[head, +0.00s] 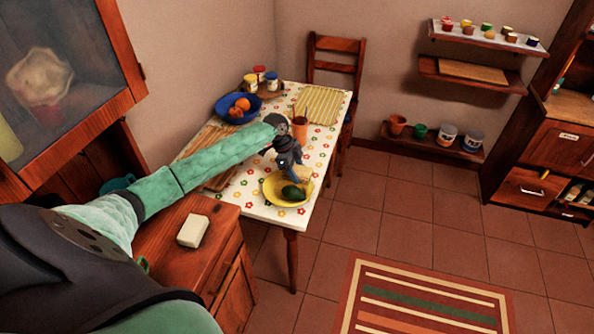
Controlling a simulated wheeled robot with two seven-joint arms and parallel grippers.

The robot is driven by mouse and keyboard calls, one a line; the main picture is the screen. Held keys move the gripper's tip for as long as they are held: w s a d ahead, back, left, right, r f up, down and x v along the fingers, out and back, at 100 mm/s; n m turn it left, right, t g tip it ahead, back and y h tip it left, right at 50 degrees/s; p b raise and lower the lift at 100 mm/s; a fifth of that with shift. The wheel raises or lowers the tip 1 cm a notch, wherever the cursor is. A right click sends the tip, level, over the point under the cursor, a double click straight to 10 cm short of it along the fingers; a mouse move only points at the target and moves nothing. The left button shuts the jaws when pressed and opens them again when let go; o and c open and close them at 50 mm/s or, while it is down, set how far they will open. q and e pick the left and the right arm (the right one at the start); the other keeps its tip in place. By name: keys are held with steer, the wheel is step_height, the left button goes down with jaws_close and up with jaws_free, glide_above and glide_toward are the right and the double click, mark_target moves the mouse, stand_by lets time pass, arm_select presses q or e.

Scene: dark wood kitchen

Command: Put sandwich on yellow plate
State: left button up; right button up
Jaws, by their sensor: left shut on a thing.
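The yellow plate (271,198) is on the near end of the white, flower-patterned table. A dark green, rounded thing (293,192) lies on it. My left gripper (297,171) points down over the plate's far side and is shut on a small tan thing, which looks like the sandwich (305,174). The gripper hides part of the sandwich. I cannot tell whether the sandwich touches the plate. My right gripper is not in view.
The table (250,188) also bears a blue bowl (226,108) of orange fruit, an orange cup (300,128), a yellow striped mat (319,103), jars and a wooden board (219,178). A wooden cabinet with a pale block (193,231) stands nearer.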

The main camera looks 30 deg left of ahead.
arm_select(q)
steer(key=shift+f, duration=0.45)
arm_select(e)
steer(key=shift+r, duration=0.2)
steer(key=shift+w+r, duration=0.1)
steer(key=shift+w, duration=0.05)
arm_select(q)
steer(key=o, duration=1)
steer(key=shift+s+f, duration=0.1)
steer(key=shift+f, duration=0.05)
steer(key=shift+r, duration=0.45)
steer(key=shift+a+r, duration=0.25)
steer(key=shift+r, duration=0.35)
steer(key=shift+b+v, duration=0.5)
steer(key=shift+v, duration=0.3)
steer(key=b+v, duration=0.2)
steer(key=v, duration=0.7)
steer(key=shift+r+b, duration=0.3)
steer(key=shift+b, duration=0.05)
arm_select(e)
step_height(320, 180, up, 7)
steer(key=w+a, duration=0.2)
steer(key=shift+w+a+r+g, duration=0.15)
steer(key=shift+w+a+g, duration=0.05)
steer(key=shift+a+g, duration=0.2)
